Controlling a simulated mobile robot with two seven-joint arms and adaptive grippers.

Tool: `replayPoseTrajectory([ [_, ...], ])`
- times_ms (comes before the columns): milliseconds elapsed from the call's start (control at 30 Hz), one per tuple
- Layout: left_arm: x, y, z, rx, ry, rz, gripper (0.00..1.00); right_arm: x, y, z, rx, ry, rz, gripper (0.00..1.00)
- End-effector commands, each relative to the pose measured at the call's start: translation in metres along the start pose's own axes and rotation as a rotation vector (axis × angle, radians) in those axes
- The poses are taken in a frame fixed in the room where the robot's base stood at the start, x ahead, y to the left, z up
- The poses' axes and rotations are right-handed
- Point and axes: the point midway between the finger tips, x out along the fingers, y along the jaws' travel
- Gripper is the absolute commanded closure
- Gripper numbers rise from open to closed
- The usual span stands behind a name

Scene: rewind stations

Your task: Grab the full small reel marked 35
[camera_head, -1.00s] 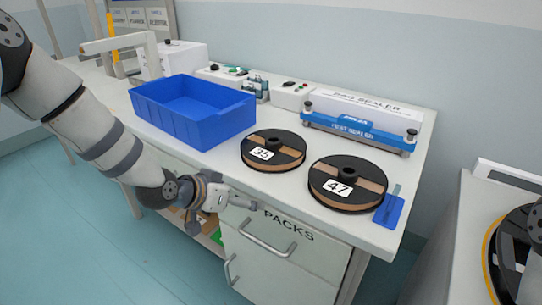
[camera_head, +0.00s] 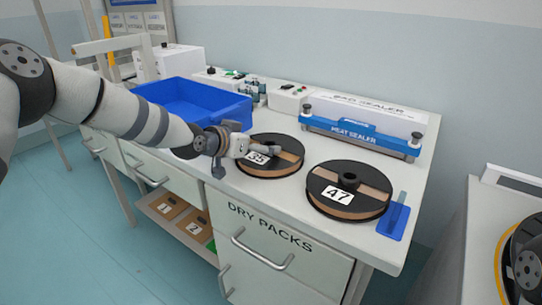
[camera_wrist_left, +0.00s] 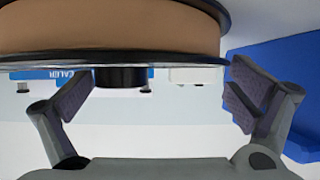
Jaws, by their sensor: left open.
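The reel marked 35 (camera_head: 284,163) lies flat on the bench, black with brown tape wound in it. My left gripper (camera_head: 266,149) is over its near left part and partly hides its label and hub. I cannot tell whether the fingers touch the reel.
A similar reel marked 47 (camera_head: 325,207) lies to the right, beside a small blue tool or tag (camera_head: 393,222). A blue bin (camera_head: 237,113) stands to the left, close to my left arm. A heat sealer (camera_head: 365,137) stands behind the reels.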

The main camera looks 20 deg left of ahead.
Motion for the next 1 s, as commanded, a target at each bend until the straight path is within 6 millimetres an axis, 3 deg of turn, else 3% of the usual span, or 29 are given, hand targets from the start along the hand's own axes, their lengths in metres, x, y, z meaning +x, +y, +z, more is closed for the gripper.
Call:
replayPoseTrajectory([
  [167,-0.001,0.000,-0.004,0.001,0.005,0.000,0.00,-0.001,0.000,-0.001,0.000,0.003,0.000,0.60],
  [400,-0.001,0.000,-0.004,0.001,0.004,-0.001,0.52,-0.001,0.000,-0.001,-0.001,0.004,0.000,0.60],
  [433,-0.001,0.000,-0.006,0.000,0.009,-0.001,0.56,-0.001,0.000,-0.001,-0.001,0.004,0.000,0.60],
  [667,-0.002,0.000,-0.006,0.001,0.008,-0.001,0.56,-0.002,0.000,-0.001,-0.001,0.004,0.000,0.60],
  [833,-0.010,-0.001,-0.025,0.002,0.013,-0.002,0.56,-0.004,0.000,-0.002,-0.001,0.011,0.000,0.60],
  [900,-0.017,0.000,-0.038,0.003,0.015,-0.002,0.56,-0.006,0.000,-0.003,0.000,0.017,-0.001,0.60],
  [1000,-0.046,-0.006,-0.055,0.002,0.022,-0.003,0.56,-0.018,-0.001,-0.009,0.000,0.048,-0.002,0.60],
])
